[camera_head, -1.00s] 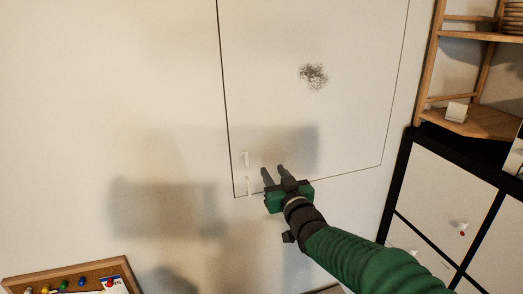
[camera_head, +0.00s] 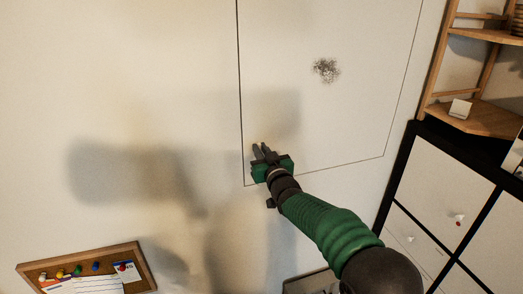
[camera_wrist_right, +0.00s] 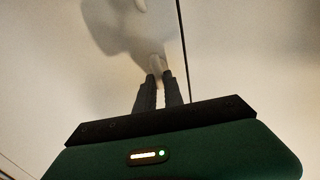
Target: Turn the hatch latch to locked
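The hatch (camera_head: 320,120) is a pale panel outlined by a thin dark seam in the wall. In the head view my right gripper (camera_head: 261,147) is at its lower left corner, pointing up at the wall, and hides the small white latch parts. In the right wrist view the white latch (camera_wrist_right: 156,62) shows at the fingertips, left of the dark seam. The two dark fingers (camera_wrist_right: 159,75) are close together with the pale latch between their tips; they appear shut on it. The latch's exact angle is hard to tell. My left gripper is not in view.
A cork board (camera_head: 45,268) with pins and cards is at the lower left. A wooden shelf (camera_head: 480,118) and a black-framed white cabinet (camera_head: 440,185) stand at the right. The wall left of the hatch is clear.

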